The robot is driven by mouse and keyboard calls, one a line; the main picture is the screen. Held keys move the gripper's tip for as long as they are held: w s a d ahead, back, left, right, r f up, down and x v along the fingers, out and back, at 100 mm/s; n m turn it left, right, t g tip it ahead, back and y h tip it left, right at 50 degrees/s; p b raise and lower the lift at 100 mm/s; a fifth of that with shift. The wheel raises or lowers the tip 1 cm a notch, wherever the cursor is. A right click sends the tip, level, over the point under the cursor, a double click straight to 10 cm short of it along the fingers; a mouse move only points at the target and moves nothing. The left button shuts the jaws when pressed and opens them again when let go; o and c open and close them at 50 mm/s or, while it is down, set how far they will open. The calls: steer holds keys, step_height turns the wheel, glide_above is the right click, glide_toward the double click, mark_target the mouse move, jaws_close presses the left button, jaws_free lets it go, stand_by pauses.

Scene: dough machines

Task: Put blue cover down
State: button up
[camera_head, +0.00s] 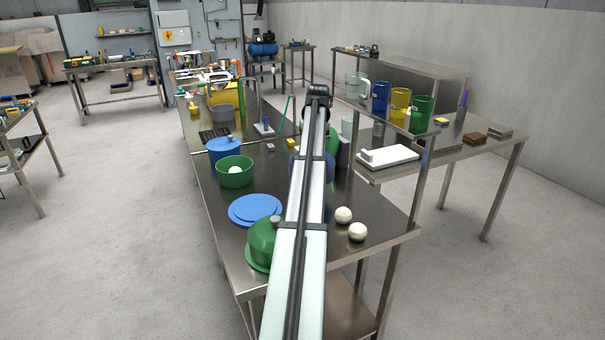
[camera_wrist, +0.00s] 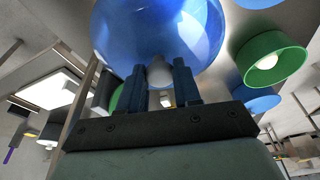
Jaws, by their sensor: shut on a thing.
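The blue cover (camera_wrist: 160,35) is a shiny dome with a pale knob, filling the top of the wrist view. My gripper (camera_wrist: 158,75) is shut on that knob. In the head view my arm hides the gripper and most of the cover; a blue edge of the cover (camera_head: 295,168) shows beside the arm, over the steel table. I cannot tell whether the cover touches the table. A flat blue disc (camera_head: 255,209) lies bare on the table at the near left of the arm.
A green bowl (camera_head: 235,177) with a white ball and a blue lidded pot (camera_head: 223,151) stand left of the arm. A green dome (camera_head: 263,243) is near its front. Two pale balls (camera_head: 343,214) lie to the right. A steel shelf (camera_head: 425,128) with mugs rises at the right.

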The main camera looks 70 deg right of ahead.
step_height(320, 180, down, 8)
steer(key=shift+f, duration=0.15)
stand_by(0.4)
steer(key=shift+f, duration=0.1)
steer(key=o, duration=1)
steer(key=v, duration=1.2)
steer(key=shift+w, duration=0.1)
